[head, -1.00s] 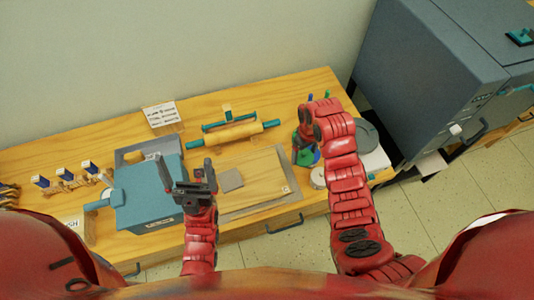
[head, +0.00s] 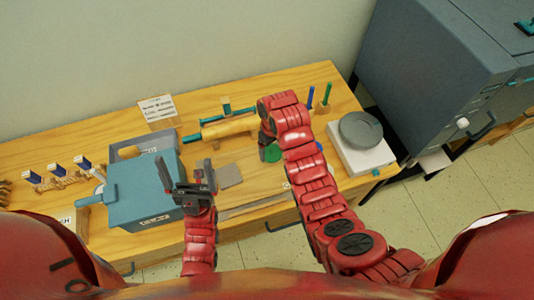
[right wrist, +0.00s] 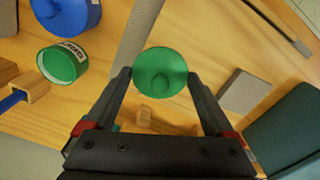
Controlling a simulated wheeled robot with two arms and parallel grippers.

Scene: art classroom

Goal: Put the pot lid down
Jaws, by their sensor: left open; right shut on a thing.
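The pot lid (right wrist: 160,72) is a round green disc with a central knob. My right gripper (right wrist: 160,78) is shut on its edges in the right wrist view. In the head view, the green lid (head: 270,153) shows just below my right gripper (head: 268,143), over the wooden table. In the wrist view, a green pot (right wrist: 64,65) with a white label is apart from the lid, to its left. I cannot tell how high the lid is. My left gripper (head: 185,168) is open and empty, in front of the blue-grey box.
A blue pot (right wrist: 68,14) is next to the green pot. A blue-grey box (head: 140,200) stands at left, a white scale (head: 362,163) at right.

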